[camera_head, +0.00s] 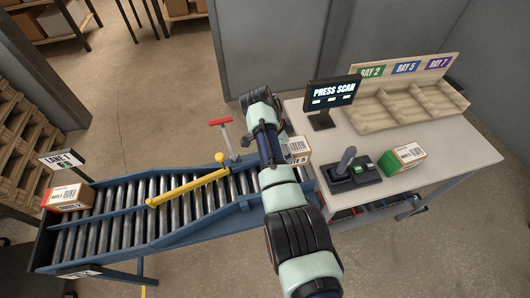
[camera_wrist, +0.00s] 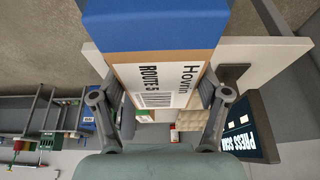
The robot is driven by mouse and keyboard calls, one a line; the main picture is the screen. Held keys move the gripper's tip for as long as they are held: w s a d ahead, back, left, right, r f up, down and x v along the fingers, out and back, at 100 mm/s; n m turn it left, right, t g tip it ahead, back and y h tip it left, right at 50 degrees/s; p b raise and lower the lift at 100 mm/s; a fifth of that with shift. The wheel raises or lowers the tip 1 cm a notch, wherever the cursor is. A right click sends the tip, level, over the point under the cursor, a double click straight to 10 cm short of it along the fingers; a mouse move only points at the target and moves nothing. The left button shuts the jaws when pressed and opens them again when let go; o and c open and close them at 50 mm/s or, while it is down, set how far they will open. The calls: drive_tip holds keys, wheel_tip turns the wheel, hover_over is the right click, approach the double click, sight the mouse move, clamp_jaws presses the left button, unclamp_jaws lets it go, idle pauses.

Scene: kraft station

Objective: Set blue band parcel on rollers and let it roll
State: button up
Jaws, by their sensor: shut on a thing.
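The blue band parcel (camera_wrist: 155,70) fills the upper middle of the wrist view, with its blue band and a white ROUTE 5 label showing. My gripper (camera_wrist: 160,95) is shut on it, one finger at each side. In the head view the parcel (camera_head: 297,147) is partly hidden behind my arm, near the table's left edge and the right end of the rollers. I cannot tell how high it is. The roller conveyor (camera_head: 118,208) runs left from there, and my arm hides part of its right end.
A yellow bar (camera_head: 188,187) lies slantwise across the rollers, beside a red-handled lever (camera_head: 221,122). A red-banded parcel (camera_head: 67,197) sits at the conveyor's left end. The table (camera_head: 448,152) bears a green-banded parcel (camera_head: 403,159), a joystick box (camera_head: 351,172) and a PRESS SCAN screen (camera_head: 333,93).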

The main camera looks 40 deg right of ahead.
drive_tip(key=shift+s+f, duration=0.2)
drive_tip(key=shift+s, duration=0.2)
wheel_tip(320, 180, down, 7)
drive_tip(key=b, duration=0.6)
drive_tip(key=shift+d+r, duration=0.1)
drive_tip(key=shift+r, duration=0.1)
drive_tip(key=o, duration=1.5)
drive_tip(key=shift+c, duration=0.2)
drive_tip(key=v, duration=1.2)
